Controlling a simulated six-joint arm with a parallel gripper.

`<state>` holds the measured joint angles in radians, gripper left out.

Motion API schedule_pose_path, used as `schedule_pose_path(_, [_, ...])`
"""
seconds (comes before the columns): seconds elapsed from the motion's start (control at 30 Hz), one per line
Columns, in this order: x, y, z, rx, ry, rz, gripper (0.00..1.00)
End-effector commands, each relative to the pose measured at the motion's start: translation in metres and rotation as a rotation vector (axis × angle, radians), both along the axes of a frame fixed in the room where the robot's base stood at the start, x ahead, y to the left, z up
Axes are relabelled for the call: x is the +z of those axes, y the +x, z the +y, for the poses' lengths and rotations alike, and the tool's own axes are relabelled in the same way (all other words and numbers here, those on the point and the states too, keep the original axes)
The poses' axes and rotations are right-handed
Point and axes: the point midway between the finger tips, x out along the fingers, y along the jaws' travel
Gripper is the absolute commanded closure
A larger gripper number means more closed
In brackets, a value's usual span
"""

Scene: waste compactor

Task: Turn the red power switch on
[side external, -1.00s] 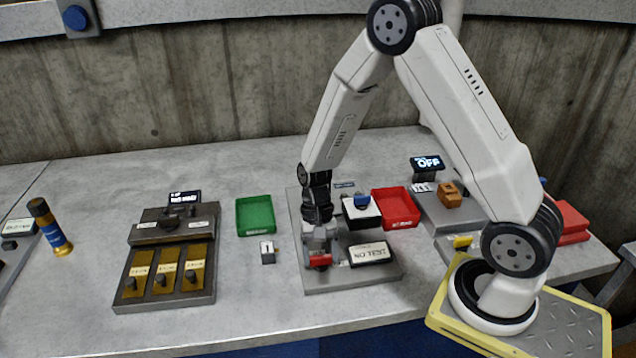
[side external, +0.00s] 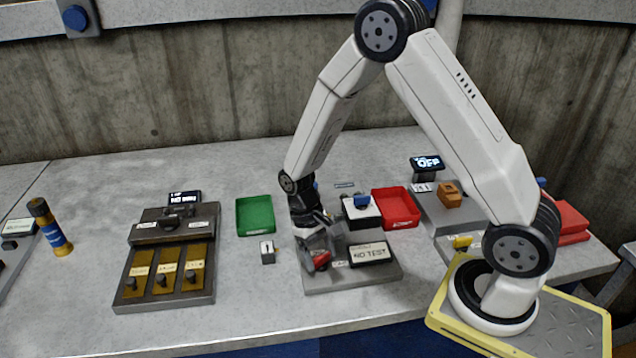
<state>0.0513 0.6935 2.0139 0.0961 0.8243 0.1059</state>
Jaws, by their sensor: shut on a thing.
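The red power switch (side external: 322,259) is a small red handle near the front left of a grey panel plate (side external: 345,284). It now sits tilted, its right end higher. My gripper (side external: 313,254) is around it from above and left, shut on it. The fingers hide part of the switch and its mount. A display reading "NO TEST" (side external: 370,254) is on the same plate, right of the switch.
A white box with a blue knob (side external: 361,203) stands behind the display. A red tray (side external: 396,208) is to its right, a green tray (side external: 255,216) to the left. A small grey block (side external: 267,252) lies left of the plate. A further screen reads "OFF" (side external: 427,163).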

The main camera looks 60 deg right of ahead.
Motion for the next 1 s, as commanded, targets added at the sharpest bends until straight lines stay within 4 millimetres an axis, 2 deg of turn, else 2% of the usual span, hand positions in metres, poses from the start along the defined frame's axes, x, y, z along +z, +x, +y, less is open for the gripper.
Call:
schedule_pose_path(0.7, [0.001, 0.0009, 0.0031, 0.685, -0.001, -0.004, 0.85])
schedule_pose_path(1.0, [0.0013, 0.0006, 0.004, 0.916, -0.001, -0.005, 0.85])
